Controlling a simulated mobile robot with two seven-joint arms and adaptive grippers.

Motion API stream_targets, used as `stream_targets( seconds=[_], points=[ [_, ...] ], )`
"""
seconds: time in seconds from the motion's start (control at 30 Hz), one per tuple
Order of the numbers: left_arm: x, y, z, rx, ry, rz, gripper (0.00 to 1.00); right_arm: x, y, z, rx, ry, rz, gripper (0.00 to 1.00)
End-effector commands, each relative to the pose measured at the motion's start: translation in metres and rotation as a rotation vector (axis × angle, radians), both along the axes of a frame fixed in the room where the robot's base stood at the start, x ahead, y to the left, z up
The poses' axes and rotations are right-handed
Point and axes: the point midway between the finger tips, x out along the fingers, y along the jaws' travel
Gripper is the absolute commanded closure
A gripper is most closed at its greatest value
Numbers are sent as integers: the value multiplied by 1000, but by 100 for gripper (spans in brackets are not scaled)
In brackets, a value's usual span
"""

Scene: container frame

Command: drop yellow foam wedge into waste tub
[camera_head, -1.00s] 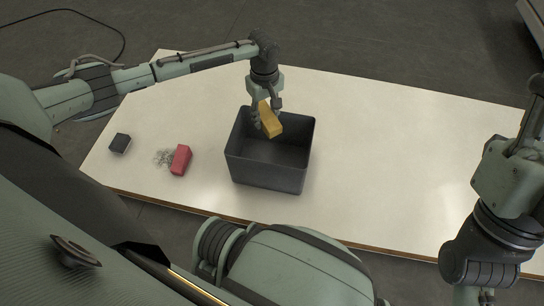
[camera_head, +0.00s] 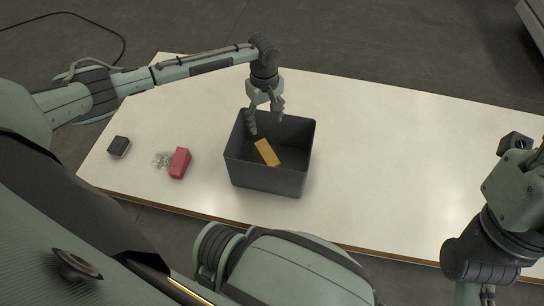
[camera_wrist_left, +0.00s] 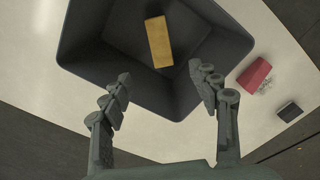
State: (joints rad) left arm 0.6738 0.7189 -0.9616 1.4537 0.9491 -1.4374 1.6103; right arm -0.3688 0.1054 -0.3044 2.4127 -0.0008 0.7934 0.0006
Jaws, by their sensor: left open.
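The yellow foam wedge (camera_head: 267,152) is inside the dark waste tub (camera_head: 265,178), apart from my gripper. It also shows in the left wrist view (camera_wrist_left: 159,42), within the walls of the tub (camera_wrist_left: 85,30). My left gripper (camera_head: 265,128) is open and empty above the tub, with its fingers spread at the rear of the opening. In the left wrist view its two fingers (camera_wrist_left: 160,78) stand wide apart with nothing between them. My right arm shows at the right edge of the head view, but its gripper fingers cannot be made out.
A red block (camera_head: 180,162) lies on the white table (camera_head: 400,150) left of the tub, beside a small clear crumpled heap (camera_head: 162,159). A small black block (camera_head: 119,145) lies farther left.

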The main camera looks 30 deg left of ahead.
Motion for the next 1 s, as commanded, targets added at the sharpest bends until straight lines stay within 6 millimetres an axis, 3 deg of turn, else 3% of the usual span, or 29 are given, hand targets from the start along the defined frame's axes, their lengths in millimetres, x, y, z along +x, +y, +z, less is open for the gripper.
stream_targets(
  seconds=[0.27, 0.7, 1.0],
  points=[
    [1, 0, 11, -2, -3, 0, 39, 1, 0, -1, -2, 4, -1, 60],
    [0, 0, 97, -1, -2, -1, 39, 0, 0, 0, -1, 2, 0, 60],
    [0, 0, 120, 1, -1, 0, 39, 0, 0, 0, -1, 2, 0, 60]
  ],
)
